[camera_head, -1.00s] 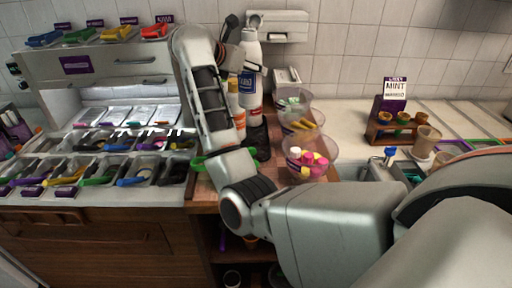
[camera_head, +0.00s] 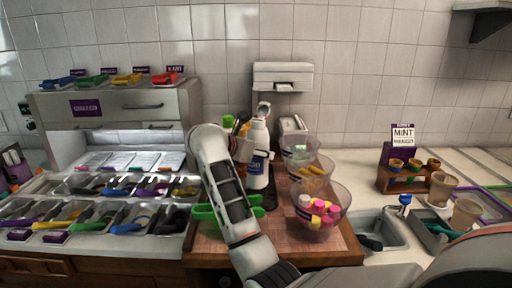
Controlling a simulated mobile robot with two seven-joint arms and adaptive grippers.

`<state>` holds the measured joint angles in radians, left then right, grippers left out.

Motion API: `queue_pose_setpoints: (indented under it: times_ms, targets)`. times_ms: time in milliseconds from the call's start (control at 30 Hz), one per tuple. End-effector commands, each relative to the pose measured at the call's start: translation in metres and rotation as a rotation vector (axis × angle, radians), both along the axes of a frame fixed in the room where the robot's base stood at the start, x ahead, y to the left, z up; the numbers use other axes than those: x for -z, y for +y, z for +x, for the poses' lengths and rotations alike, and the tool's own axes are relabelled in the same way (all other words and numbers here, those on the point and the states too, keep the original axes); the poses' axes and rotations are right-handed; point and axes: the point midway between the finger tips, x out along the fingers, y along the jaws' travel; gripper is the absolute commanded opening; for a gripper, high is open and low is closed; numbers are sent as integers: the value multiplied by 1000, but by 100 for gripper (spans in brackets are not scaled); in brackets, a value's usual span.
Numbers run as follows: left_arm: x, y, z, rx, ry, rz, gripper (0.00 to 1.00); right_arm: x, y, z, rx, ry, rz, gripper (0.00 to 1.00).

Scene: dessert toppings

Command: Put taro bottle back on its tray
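A white bottle with a dark blue label (camera_head: 258,152) stands upright at the back of the wooden counter, on or near a dark tray (camera_head: 268,199). I cannot read its label, so I cannot tell if it is the taro bottle. My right arm comes in from the lower right and rises just left of the bottle. Its gripper is hidden or not distinguishable near dark parts beside the bottle, so its state and any contact are unclear. A green-edged item (camera_head: 203,212) shows behind the arm. My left gripper is not in view.
Three clear bowls stand right of the bottle; the front bowl (camera_head: 320,208) holds pink, yellow and white pieces. Topping bins (camera_head: 85,215) with colored scoops fill the left.

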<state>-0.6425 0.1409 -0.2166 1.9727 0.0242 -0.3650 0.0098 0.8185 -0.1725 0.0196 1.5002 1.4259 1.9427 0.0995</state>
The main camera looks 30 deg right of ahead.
Motion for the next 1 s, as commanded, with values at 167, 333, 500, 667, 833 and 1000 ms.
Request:
queue_pose_setpoints:
  times_ms: [167,333,500,667,833,1000]
  targets:
    - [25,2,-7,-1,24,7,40,18,-2,0,-1,-5,-10,31]
    - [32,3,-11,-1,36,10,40,21,-2,1,-2,-8,-8,31]
    - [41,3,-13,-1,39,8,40,37,-2,1,-2,-4,-9,31]
    - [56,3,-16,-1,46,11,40,60,-3,2,-4,-4,-8,31]
    - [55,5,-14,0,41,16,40,64,-3,2,-5,-7,-8,31]
    - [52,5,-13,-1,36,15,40,62,-3,2,-5,-8,-7,31]
